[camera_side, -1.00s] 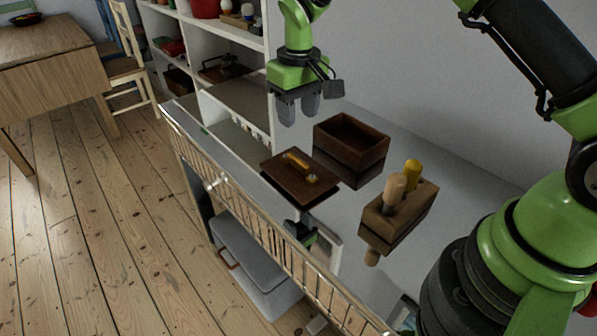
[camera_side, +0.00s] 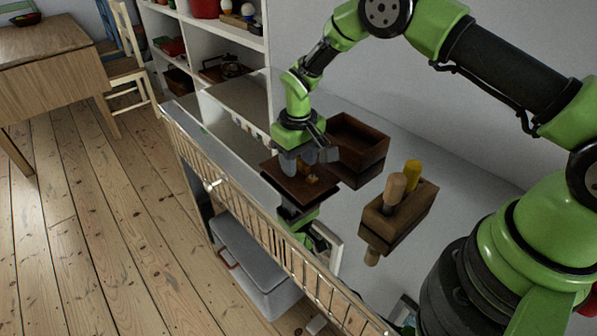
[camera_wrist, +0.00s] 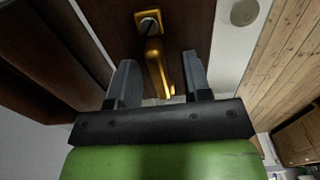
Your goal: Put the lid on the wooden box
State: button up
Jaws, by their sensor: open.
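The lid (camera_side: 297,189) is a flat dark-brown wooden board with a brass handle (camera_side: 312,179), lying on the shiny counter beside the box. The wooden box (camera_side: 358,141) is open-topped and stands just behind and to the right of the lid. My gripper (camera_side: 301,165) is open, low over the lid, and hides part of it in the side view. In the wrist view the brass handle (camera_wrist: 157,68) lies between the two fingers of my gripper (camera_wrist: 158,82), with space on both sides. The lid (camera_wrist: 100,30) fills the upper part of that view.
A wooden block with tool handles (camera_side: 398,216) stands to the right on the counter. A thin rail (camera_side: 255,228) runs along the counter's front edge. White shelves (camera_side: 235,75) stand at the back left.

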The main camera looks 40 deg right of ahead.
aim_at(299, 158)
grip_shut()
jog(key=shift+r, duration=0.2)
notch_tip(299, 158, up, 9)
jog(key=shift+d+f, duration=0.15)
jog(key=shift+f, duration=0.05)
jog(key=d+r, duration=0.2)
jog(key=d, duration=1.3)
jog(key=shift+s+r, duration=0.2)
jog(key=shift+s, duration=0.15)
jog(key=shift+d, duration=0.1)
